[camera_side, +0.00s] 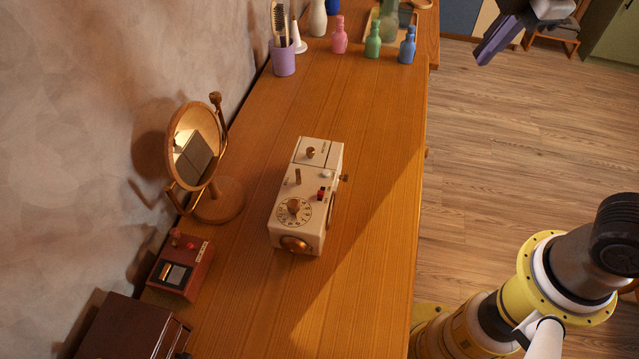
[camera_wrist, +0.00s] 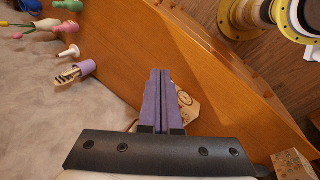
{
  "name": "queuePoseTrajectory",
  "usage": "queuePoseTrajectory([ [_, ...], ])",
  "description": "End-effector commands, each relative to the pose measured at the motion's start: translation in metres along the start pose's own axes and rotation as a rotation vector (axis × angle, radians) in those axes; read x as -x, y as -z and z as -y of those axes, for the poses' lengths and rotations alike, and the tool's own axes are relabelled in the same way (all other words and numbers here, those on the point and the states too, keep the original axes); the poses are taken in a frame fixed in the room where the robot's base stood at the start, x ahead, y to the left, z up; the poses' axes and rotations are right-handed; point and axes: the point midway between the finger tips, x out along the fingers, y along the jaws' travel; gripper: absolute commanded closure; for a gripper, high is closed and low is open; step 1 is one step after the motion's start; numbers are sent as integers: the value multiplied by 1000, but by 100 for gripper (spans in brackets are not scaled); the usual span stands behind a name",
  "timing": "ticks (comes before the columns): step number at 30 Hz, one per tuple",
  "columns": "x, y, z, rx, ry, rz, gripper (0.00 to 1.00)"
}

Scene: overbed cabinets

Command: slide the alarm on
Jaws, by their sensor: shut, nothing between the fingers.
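A cream box-shaped device (camera_side: 310,215) with a numbered dial, several knobs and a small red-and-dark part (camera_side: 321,193) on its top stands in the middle of the wooden dresser top. I cannot tell the position of that small part. My gripper (camera_side: 487,55) has purple fingers and is at the upper right of the side view, away from the device and beyond the dresser's right edge. In the wrist view my gripper (camera_wrist: 160,74) is shut and empty.
The dresser top (camera_side: 370,130) is clear around the device. A round mirror (camera_side: 195,150), a red box (camera_side: 181,266) and a dark brown box (camera_side: 130,330) stand along the wall side. A purple cup (camera_side: 284,60) and several bottles (camera_side: 373,42) stand at the far end.

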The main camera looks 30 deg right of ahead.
Motion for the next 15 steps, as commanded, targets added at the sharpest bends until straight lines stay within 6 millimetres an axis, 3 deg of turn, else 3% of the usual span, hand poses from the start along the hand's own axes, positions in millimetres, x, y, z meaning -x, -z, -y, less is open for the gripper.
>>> queuePoseTrajectory([
  [1, -6, 21, -6, 98, 13, 11, 100],
  [4, -15, 58, -11, 275, 32, 31, 100],
  [8, -30, 110, -7, 492, 54, 56, 100],
  [11, -44, 153, 5, 648, 67, 73, 100],
  [15, -64, 210, 37, 837, 84, 100, 100],
])
